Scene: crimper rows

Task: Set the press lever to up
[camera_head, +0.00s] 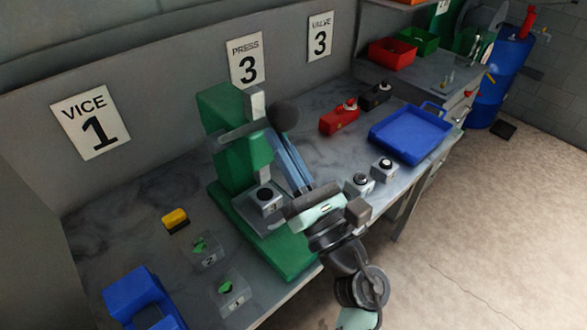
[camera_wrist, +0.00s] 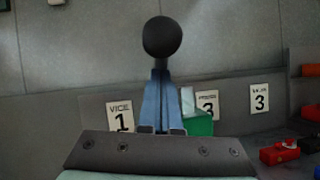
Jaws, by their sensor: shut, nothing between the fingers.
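The green press (camera_head: 225,110) stands on the bench below the sign reading PRESS 3. Its grey lever bar (camera_head: 238,132) runs roughly level across the press head to a round black knob (camera_head: 285,116) at the right end. My gripper (camera_head: 273,142) has its blue fingers together and empty, with the tips just below the knob. In the wrist view the knob (camera_wrist: 162,37) stands right above the shut fingers (camera_wrist: 155,105). I cannot tell whether the tips touch the knob or bar. Part of the press (camera_wrist: 200,126) shows behind the fingers.
A grey block with a dark top (camera_head: 265,198) sits on the press base. Small grey blocks (camera_head: 359,184) stand right of my gripper. A blue tray (camera_head: 408,135) and a red unit (camera_head: 340,118) are farther right. A blue vice (camera_head: 143,300) is at the lower left.

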